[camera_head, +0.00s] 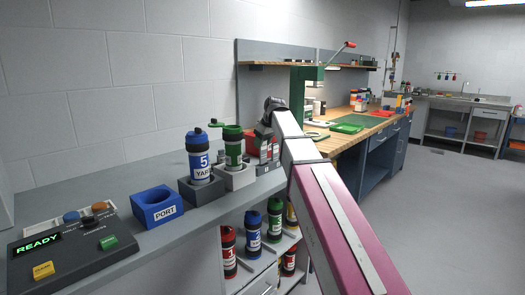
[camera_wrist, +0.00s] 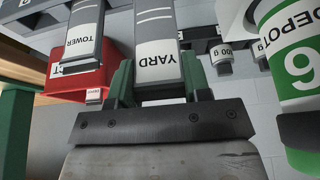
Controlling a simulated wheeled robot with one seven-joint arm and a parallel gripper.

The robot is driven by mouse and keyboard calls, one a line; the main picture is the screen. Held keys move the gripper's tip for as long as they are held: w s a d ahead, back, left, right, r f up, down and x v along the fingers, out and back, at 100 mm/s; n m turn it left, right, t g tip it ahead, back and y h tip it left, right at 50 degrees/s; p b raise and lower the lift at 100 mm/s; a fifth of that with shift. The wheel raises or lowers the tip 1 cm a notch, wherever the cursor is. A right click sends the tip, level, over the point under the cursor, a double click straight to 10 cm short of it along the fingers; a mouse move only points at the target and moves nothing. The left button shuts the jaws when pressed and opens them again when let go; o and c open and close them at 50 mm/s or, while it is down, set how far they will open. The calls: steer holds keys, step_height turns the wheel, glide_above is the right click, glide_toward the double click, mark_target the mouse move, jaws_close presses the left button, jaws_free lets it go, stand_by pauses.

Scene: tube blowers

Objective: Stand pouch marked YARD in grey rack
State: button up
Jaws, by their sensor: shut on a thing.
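The pouch marked YARD (camera_wrist: 158,48) is grey with white stripes and a white label, seen in the wrist view. It lies between the two green fingers of my gripper (camera_wrist: 160,85), which is shut on it. A similar grey pouch marked TOWER (camera_wrist: 85,35) is just to its left, apart from it. In the head view my gripper (camera_head: 268,122) is at the far end of the shelf, over a small cluster of grey items with white labels (camera_head: 268,152). The arm hides part of that spot. I cannot tell the grey rack clearly from these items.
A red bin (camera_wrist: 75,82) is close on the left. Along the shelf are a blue YARD tube (camera_head: 201,160), a blue PORT holder (camera_head: 158,207) and a control box (camera_head: 70,250).

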mark_target(262, 149)
steer(key=shift+f, duration=1.65)
steer(key=shift+f, duration=0.1)
steer(key=o, duration=1)
steer(key=v, duration=1.2)
